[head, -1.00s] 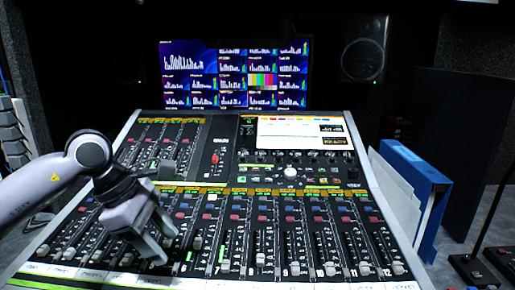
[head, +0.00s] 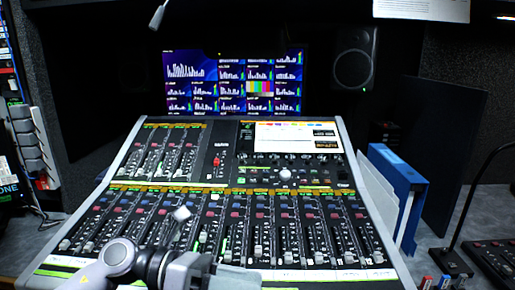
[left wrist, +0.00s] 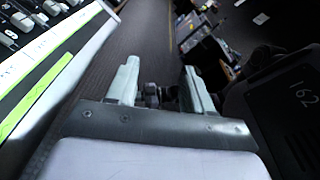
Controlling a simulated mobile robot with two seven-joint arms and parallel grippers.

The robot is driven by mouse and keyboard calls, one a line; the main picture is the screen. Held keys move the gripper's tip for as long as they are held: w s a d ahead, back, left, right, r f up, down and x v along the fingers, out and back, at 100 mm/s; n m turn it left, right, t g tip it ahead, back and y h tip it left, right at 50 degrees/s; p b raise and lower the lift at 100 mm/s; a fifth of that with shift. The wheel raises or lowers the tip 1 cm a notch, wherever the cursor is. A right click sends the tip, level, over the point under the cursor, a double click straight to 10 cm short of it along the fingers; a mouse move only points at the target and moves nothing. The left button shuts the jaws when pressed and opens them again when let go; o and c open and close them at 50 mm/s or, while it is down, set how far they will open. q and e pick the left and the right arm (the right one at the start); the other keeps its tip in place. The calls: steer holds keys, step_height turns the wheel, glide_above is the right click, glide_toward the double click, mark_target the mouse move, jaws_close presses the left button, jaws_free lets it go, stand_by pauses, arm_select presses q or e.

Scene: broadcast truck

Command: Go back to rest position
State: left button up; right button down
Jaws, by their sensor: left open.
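My left gripper (head: 235,279) is low in the head view, in front of the lower edge of the mixing console (head: 222,150). It points right and its tips are cut off by the frame or hard to make out. In the left wrist view the two pale fingers (left wrist: 161,88) stand apart with nothing between them. That view shows the console's edge at upper left and dark floor past the fingers. My right gripper is in neither view.
A screen with level graphs (head: 232,82) and a speaker (head: 353,58) stand behind the console. Blue binders (head: 405,190) stand at its right side. A thin-necked microphone (head: 462,225) stands farther right. A dark case marked 162 (left wrist: 290,105) is right in the wrist view.

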arm_select(q)
steer(key=w+a+f+n+t+y+p, duration=0.1)
steer(key=a+f+n+t+y+p, duration=0.3)
steer(key=n+t, duration=0.85)
steer(key=w+a+f+n+t+y+p, duration=0.15)
steer(key=a+n+t, duration=0.4)
steer(key=n, duration=1.45)
steer(key=s+a+f+n+g+y+p, duration=0.1)
steer(key=s+a+f+n+g+y, duration=0.2)
steer(key=s+f+n, duration=0.4)
steer(key=s+a+f+n+g+y+p, duration=0.1)
steer(key=s+a+f+n+g+y, duration=0.2)
steer(key=s+a+f+n+y, duration=0.2)
step_height(320, 180, down, 7)
steer(key=s+n+y, duration=0.1)
steer(key=s, duration=0.2)
steer(key=shift+a+r+n, duration=0.2)
steer(key=shift+a+n, duration=0.05)
steer(key=shift+n, duration=0.1)
steer(key=shift+w, duration=0.1)
